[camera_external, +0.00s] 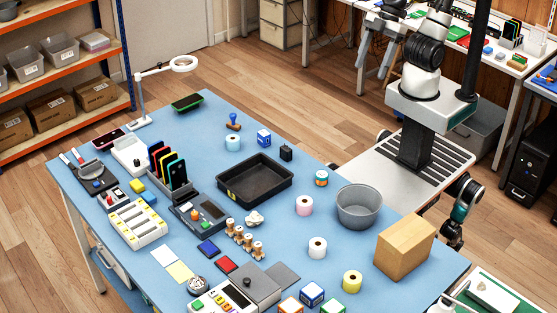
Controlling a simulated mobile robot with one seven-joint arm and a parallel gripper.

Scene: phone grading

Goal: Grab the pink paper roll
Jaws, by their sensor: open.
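The pink paper roll (304,206) stands upright on the blue table (300,160), left of a grey round bin and apart from it. Its top shows a dark centre hole. My arm rises from my base on the far right side of the table and leaves the picture at the top.
The grey bin (359,207) stands close on the roll's right. A white roll (317,248), yellow roll (352,281), light-blue roll (233,142) and orange-teal roll (321,178) stand apart. A black tray (255,202) lies left; a cardboard box (405,247) is right.

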